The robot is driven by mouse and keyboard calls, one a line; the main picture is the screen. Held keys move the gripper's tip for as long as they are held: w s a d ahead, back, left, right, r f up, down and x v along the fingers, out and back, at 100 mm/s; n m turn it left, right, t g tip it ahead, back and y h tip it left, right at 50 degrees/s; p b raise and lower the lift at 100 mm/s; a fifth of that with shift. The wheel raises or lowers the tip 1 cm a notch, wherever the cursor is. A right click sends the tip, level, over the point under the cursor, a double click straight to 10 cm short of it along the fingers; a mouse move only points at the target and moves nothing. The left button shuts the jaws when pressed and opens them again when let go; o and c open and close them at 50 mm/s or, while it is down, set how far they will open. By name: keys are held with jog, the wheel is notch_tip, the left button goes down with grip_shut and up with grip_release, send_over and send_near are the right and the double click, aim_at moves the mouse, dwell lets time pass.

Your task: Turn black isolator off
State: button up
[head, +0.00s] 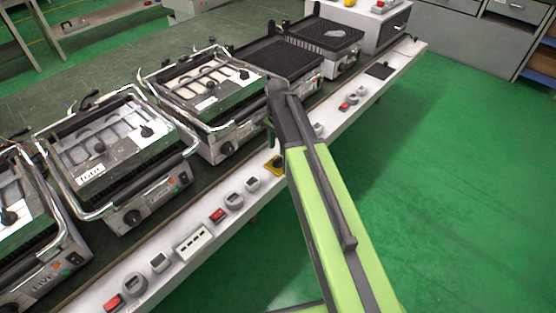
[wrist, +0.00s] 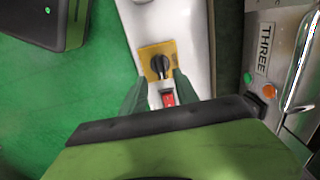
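The black isolator is a black rotary knob (wrist: 160,65) on a yellow plate (wrist: 151,49), fixed to the white strip. In the wrist view it lies just beyond my fingertips, near the middle. In the head view the yellow plate (head: 273,168) shows at the left edge of my arm, partly hidden by it. My gripper (wrist: 161,86) has its two dark green fingers apart, one on each side of the strip's middle, with nothing held between them. In the head view my gripper is mostly hidden behind my arm.
A red switch (wrist: 168,98) shows between my fingers, close to the isolator. Contact grills (head: 205,85) line the bench on the left. Other red switches (head: 217,215) and grey sockets (head: 234,200) sit along the white strip. Green floor (head: 460,170) is open at right.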

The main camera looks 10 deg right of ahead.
aim_at(277, 159)
notch_tip(277, 159, down, 6)
jog(key=b, duration=0.5)
jog(key=shift+f, duration=0.15)
jog(key=shift+c, duration=0.5)
grip_shut()
